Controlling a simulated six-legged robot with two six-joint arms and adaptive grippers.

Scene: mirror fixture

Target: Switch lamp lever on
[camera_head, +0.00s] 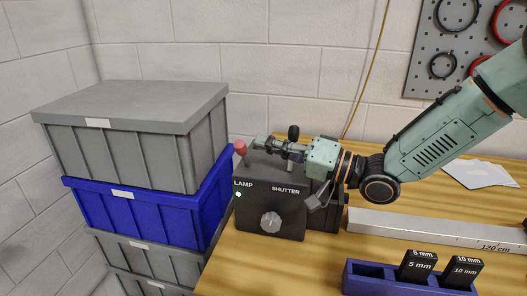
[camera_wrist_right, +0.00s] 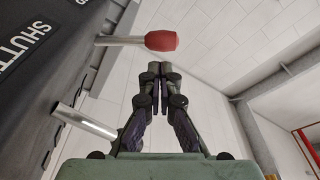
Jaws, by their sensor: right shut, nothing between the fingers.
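The dark control box (camera_head: 270,215) stands on the table with the labels LAMP and SHUTTER. The lamp lever (camera_head: 240,147) has a red knob and rises above the LAMP label. In the wrist view the lamp lever (camera_wrist_right: 160,41) is a silver rod with a red end. My right gripper (camera_head: 258,144) is shut and empty, reaching from the right over the box. Its closed fingertips (camera_wrist_right: 158,68) are close to the red knob, with a small gap in the wrist view. A small light (camera_head: 238,194) under LAMP glows pale. My left gripper is not in view.
A second lever with a black knob (camera_head: 293,132) stands beside my right gripper. Stacked grey and blue crates (camera_head: 150,213) are close left of the box. A grey metal bar (camera_head: 430,227) and a blue block holder (camera_head: 372,284) lie to the right.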

